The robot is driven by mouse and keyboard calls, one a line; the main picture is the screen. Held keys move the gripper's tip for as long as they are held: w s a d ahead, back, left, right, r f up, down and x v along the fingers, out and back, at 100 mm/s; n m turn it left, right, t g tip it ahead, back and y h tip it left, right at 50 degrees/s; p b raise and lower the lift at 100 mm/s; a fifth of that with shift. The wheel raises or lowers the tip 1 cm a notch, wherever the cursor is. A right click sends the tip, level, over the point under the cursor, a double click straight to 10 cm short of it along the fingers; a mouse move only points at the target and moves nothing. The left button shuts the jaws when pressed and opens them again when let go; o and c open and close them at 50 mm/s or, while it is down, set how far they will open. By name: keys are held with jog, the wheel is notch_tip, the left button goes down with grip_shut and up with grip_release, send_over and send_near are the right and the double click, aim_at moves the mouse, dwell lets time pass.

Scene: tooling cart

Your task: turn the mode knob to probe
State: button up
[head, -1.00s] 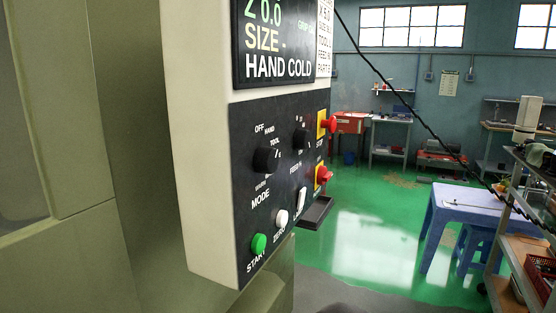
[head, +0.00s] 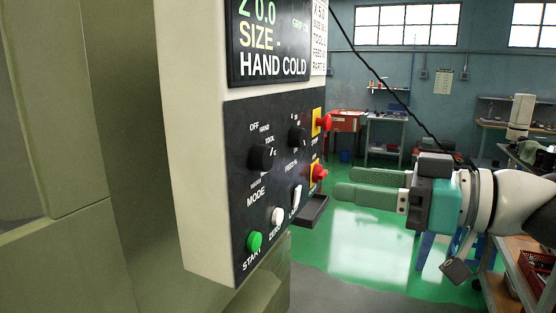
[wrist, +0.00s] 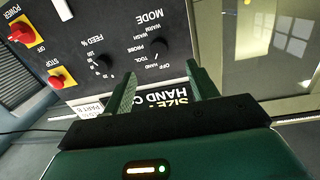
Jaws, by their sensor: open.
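The mode knob (head: 262,157) is a black round knob on the dark control panel, above the word MODE in the head view. Labels OFF, HAND and TOOL show around it; its exact pointing is too small to read. In the wrist view the panel appears upside down, with the mode knob (wrist: 160,46) beside the words PROBE and TOOL. My gripper (head: 342,183) is open and empty in the head view, right of the panel, its green fingers pointing left. In the wrist view its fingertips (wrist: 161,76) are spread below the knob in the picture, apart from it.
White and green buttons (head: 254,241) line the lower panel. The display (head: 270,45) reads HAND COLD. A small tray (head: 313,210) juts out at the lower right.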

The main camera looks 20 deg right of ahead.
aim_at(269, 159)
jog(key=x, duration=0.4)
jog(key=r+x, duration=0.1)
jog(key=x, duration=0.8)
jog(key=shift+w+d+r, duration=0.25)
jog(key=shift+d, duration=0.05)
jog(key=c, duration=1)
